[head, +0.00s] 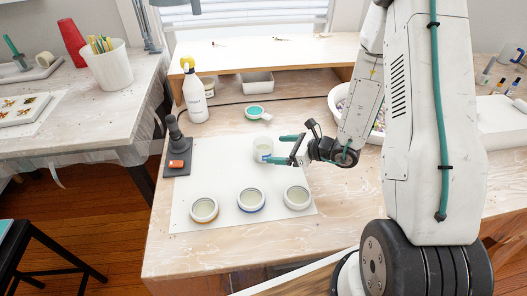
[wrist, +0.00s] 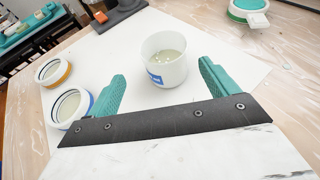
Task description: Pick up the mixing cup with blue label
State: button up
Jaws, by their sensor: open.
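The mixing cup with blue label (head: 263,149) is a white cup standing upright on the white sheet, behind the row of round moulds. In the wrist view the cup (wrist: 165,60) shows pale contents and a blue label low on its left side. My gripper (head: 279,149) is open, with its teal fingers reaching left toward the cup. In the wrist view the gripper (wrist: 162,80) has one finger to the left and one to the right, with the cup ahead, roughly between and slightly beyond the fingertips. The fingers look apart from the cup.
Three round white moulds (head: 251,200) stand in front on the white sheet (head: 205,170). A dark stand with an orange block (head: 177,166) is left, a spray bottle (head: 195,95) behind it. A teal-topped round scale-like item (head: 256,112) lies behind the cup.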

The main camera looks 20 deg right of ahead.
jog(key=shift+d+f+m, duration=0.2)
jog(key=shift+f+m, duration=0.1)
jog(key=shift+f, duration=0.25)
jog(key=shift+w+a+f, duration=0.1)
jog(key=shift+w+f, duration=0.1)
jog(key=shift+w, duration=0.1)
jog(key=x, duration=0.7)
jog(key=shift+w, duration=0.1)
jog(key=c, duration=1.1)
